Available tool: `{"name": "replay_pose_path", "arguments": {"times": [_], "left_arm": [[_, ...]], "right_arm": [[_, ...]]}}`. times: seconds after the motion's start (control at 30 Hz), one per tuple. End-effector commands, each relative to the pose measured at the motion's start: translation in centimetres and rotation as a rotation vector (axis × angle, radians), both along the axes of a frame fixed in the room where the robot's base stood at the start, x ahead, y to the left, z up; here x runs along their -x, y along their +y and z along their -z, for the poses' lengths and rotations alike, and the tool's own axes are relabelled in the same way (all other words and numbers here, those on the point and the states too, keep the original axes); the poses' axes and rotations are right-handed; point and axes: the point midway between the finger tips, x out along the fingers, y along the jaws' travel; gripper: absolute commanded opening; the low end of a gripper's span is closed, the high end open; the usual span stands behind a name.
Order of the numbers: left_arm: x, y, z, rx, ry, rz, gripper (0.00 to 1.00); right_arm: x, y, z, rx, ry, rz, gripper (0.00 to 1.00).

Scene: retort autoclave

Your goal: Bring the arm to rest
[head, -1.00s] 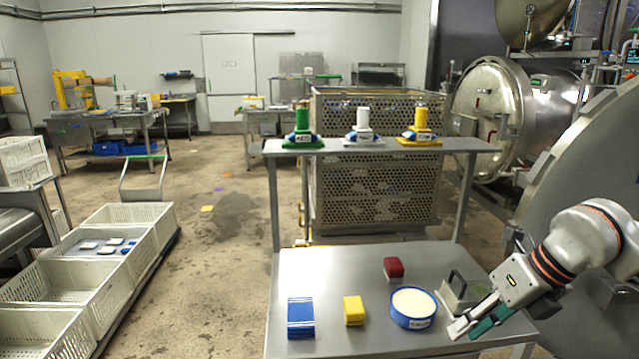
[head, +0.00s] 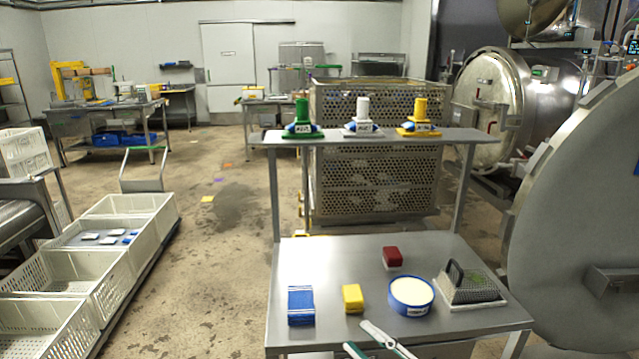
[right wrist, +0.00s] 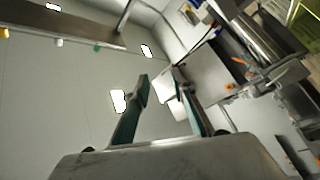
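My right gripper (head: 357,336) shows at the bottom of the head view, at the near edge of the steel table (head: 345,265). Its two fingers, with teal and pale grey surfaces, are spread apart with nothing between them. In the right wrist view the same gripper (right wrist: 161,82) is open and empty, with a pale wall and equipment behind it. The rest of the right arm is out of the head view. My left gripper is in neither view.
On the table are a blue stack (head: 301,306), a yellow block (head: 352,298), a red block (head: 392,257), a blue-rimmed tub (head: 411,296) and a handled grey tool (head: 472,288). A shelf (head: 375,137) holds green, white and yellow items. A large round door (head: 575,200) stands right.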

Motion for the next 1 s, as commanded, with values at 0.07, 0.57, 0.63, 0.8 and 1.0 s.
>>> {"name": "replay_pose_path", "arguments": {"times": [0.07,0.57,0.63,0.8,1.0], "left_arm": [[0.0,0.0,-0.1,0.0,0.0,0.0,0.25],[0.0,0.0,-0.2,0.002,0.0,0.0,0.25],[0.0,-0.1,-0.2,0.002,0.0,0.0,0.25],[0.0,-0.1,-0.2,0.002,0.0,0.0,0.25],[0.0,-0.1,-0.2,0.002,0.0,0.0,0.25]], "right_arm": [[0.0,-2.2,4.5,-0.072,0.174,0.122,0.25],[13.5,-11.3,29.2,-0.238,1.034,0.602,0.25],[15.0,-11.6,30.5,-0.241,1.084,0.623,0.25],[16.4,-11.8,31.6,-0.245,1.131,0.64,0.25],[16.3,-11.8,31.5,-0.244,1.129,0.64,0.25]]}}
